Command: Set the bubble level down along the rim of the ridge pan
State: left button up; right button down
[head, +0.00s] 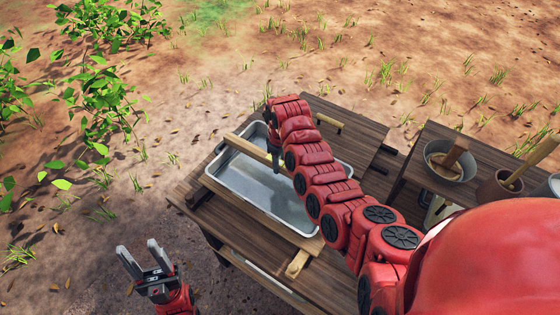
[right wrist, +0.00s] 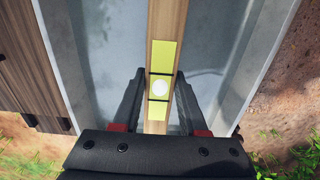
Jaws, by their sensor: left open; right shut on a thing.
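The ridge pan (head: 240,182) is a grey metal tray on the wooden table. The bubble level (head: 248,147) is a light wooden bar with a yellow-green vial section. My right gripper (right wrist: 160,75) is shut on the level, with the vial section (right wrist: 164,60) between its fingers. My left gripper (head: 137,247) is open and empty, left of the table.
A pale wooden piece (head: 296,264) lies at the table's near edge, and a small wooden bar (head: 329,122) lies at its far side. A side bench at right holds a metal bowl (head: 460,174) and a brown cup (head: 493,191). Open ground lies left of the table.

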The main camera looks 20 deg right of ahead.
jog(key=shift+f, duration=0.1)
dwell(0.5)
jog(key=shift+c, duration=1.8)
grip_release()
